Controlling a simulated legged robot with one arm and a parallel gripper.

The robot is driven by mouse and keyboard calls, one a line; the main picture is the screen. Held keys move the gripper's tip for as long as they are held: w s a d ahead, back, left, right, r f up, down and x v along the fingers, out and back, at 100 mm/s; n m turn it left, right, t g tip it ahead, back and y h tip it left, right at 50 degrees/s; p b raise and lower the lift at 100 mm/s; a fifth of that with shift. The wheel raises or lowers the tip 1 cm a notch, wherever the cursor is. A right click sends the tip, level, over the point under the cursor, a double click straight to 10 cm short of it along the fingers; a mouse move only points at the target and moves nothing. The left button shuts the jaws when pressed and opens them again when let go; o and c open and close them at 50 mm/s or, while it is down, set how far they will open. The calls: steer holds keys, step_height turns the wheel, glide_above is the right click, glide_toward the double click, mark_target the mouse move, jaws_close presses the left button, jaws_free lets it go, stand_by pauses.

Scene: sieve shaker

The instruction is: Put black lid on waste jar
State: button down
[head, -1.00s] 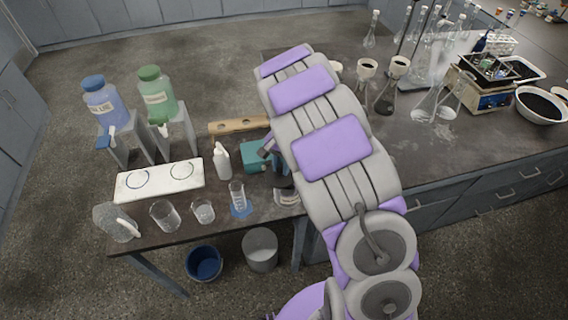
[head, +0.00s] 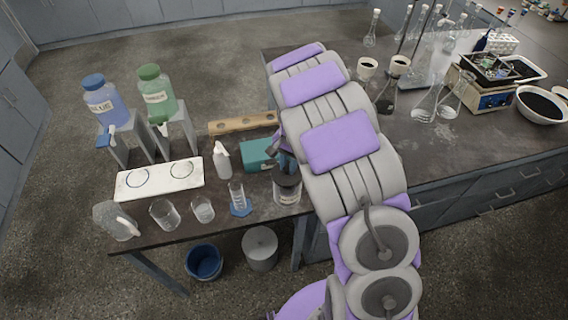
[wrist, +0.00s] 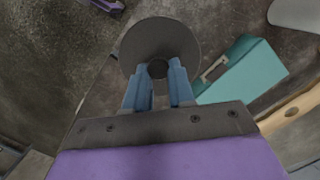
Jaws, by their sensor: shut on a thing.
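My gripper (wrist: 158,72) has blue fingers shut on the knob of the round black lid (wrist: 160,40) in the wrist view. The lid's disc spreads out beyond the fingertips and hides what is under it. In the head view the waste jar (head: 287,197), a clear jar with a pale label, stands upright near the table's front edge. My blue fingers (head: 286,160) are right above the jar, with a dark round shape at its top. I cannot tell whether the lid rests on the rim or is just above it.
A teal box (head: 257,153) lies close behind the jar. A measuring cylinder (head: 238,198) and a white bottle (head: 222,160) stand to its left. A wooden rack (head: 243,123) lies farther back. Two bins (head: 204,262) are on the floor below.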

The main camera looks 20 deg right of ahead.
steer(key=shift+d, duration=0.9)
steer(key=shift+a+f, duration=0.1)
steer(key=shift+a, duration=0.7)
steer(key=shift+d+f, duration=0.1)
steer(key=shift+d, duration=0.9)
steer(key=shift+a+f, duration=0.1)
steer(key=shift+a, duration=0.25)
steer(key=shift+s+d, duration=0.1)
steer(key=shift+d, duration=0.05)
steer(key=shift+d+f, duration=0.1)
steer(key=shift+d, duration=0.2)
steer(key=shift+a+p, duration=0.45)
steer(key=shift+a, duration=0.3)
steer(key=shift+a+f, duration=0.1)
steer(key=shift+a, duration=0.05)
